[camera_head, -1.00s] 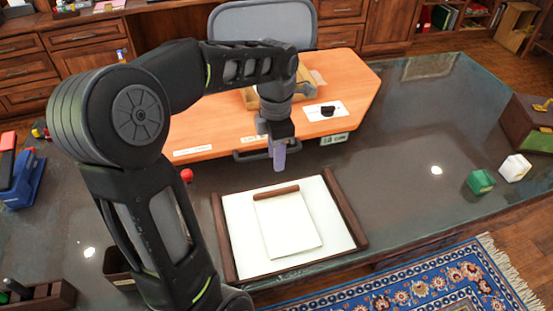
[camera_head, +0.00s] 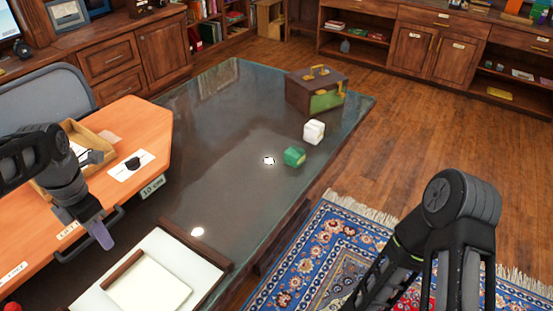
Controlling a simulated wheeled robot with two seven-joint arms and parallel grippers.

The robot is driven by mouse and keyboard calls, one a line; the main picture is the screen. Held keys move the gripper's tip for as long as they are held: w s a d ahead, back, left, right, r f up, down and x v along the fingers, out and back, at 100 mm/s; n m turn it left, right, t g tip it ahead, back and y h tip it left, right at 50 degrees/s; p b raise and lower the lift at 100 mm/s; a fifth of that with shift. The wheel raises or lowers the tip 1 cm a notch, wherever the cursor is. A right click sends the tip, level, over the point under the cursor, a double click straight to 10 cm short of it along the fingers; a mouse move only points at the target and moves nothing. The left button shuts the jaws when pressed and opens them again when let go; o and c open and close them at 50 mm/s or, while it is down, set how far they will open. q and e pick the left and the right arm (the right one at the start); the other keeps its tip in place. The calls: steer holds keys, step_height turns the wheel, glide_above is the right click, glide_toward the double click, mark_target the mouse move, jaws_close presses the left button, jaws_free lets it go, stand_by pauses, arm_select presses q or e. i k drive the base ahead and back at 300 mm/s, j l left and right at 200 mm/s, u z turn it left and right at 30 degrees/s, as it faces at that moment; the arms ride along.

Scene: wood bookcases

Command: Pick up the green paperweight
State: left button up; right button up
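The green paperweight (camera_head: 294,157) is a small faceted block on the dark glossy desktop (camera_head: 225,130), near the desk's right edge. A white block (camera_head: 313,131) of similar size stands just behind it, to its right. My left gripper (camera_head: 103,235) hangs at the left with purple-grey fingertips pointing down, by the front edge of the orange board. It is well away from the paperweight, and its fingers overlap in this view, so I cannot tell whether it is open. My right arm (camera_head: 462,205) comes in at the lower right, over the rug; its gripper is out of view.
A brown-and-green box (camera_head: 316,92) with a gold handle stands behind the two blocks. The orange board (camera_head: 130,140) holds a wooden tray at left. A framed pad (camera_head: 150,285) lies at the front. Desktop around the green paperweight is mostly clear. A rug (camera_head: 330,260) lies beside the desk.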

mark_target(294, 157)
steer(key=i+l, duration=0.35)
steer(key=l, duration=0.15)
steer(key=i+l, duration=0.3)
steer(key=l, duration=0.2)
steer(key=i+l, duration=0.35)
steer(key=l, duration=0.2)
steer(key=i+l, duration=0.35)
steer(key=l, duration=0.15)
